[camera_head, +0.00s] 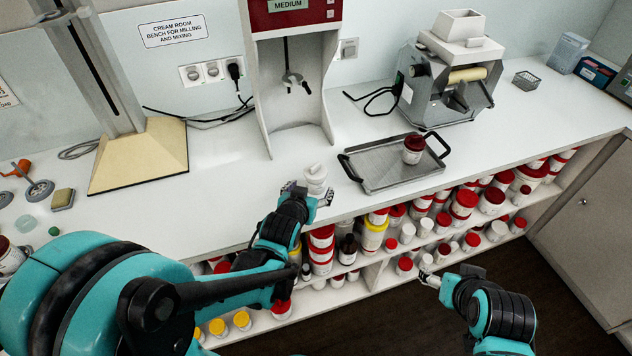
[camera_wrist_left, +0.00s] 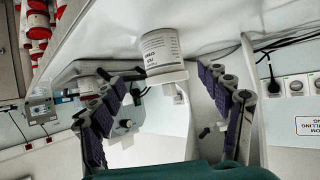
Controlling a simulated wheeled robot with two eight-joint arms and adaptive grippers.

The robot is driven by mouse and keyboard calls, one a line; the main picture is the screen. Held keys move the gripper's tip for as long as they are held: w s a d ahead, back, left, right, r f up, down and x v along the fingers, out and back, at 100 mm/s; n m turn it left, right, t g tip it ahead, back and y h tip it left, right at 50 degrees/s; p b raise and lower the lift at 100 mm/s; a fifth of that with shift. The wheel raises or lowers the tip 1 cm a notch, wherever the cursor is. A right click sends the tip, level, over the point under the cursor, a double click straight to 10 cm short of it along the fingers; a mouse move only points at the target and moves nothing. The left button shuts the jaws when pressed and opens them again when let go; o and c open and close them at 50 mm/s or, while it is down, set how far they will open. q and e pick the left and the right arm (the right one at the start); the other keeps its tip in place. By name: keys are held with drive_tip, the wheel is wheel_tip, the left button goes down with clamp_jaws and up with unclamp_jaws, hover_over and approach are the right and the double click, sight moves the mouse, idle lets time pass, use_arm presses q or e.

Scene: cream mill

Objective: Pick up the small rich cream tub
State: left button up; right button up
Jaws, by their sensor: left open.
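A small white tub (camera_head: 316,174) with a white lid stands on the front of the bench. In the left wrist view the white tub (camera_wrist_left: 161,50) appears upside down, and its printed label seems to include the word "CREAM". My left gripper (camera_head: 309,194) is open at the tub, in front of it in the head view. In the left wrist view the left gripper's fingers (camera_wrist_left: 170,92) stand apart, one on each side of the tub, with visible gaps. My right gripper (camera_head: 428,275) is low in front of the shelves; its jaw state is unclear.
A metal tray (camera_head: 376,178) with black handles holds a red-lidded tub (camera_head: 413,150). A roller mill (camera_head: 447,85) stands behind it, and a red-topped mixer (camera_head: 291,75) stands behind the white tub. Shelves under the bench hold many jars.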

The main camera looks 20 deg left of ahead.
sight(313, 183)
use_arm(q)
drive_tip(key=shift+w+a+f+b, duration=0.1)
drive_tip(key=shift+w+f+b, duration=0.2)
drive_tip(key=shift+w+f, duration=0.25)
drive_tip(key=b+x, duration=0.2)
drive_tip(key=x, duration=0.4)
drive_tip(key=shift+w+a+r+b, duration=0.15)
drive_tip(key=shift+w+a+b, duration=0.05)
drive_tip(key=shift+b, duration=0.15)
drive_tip(key=shift+w, duration=0.3)
drive_tip(key=shift+s, duration=0.1)
drive_tip(key=c, duration=1.3)
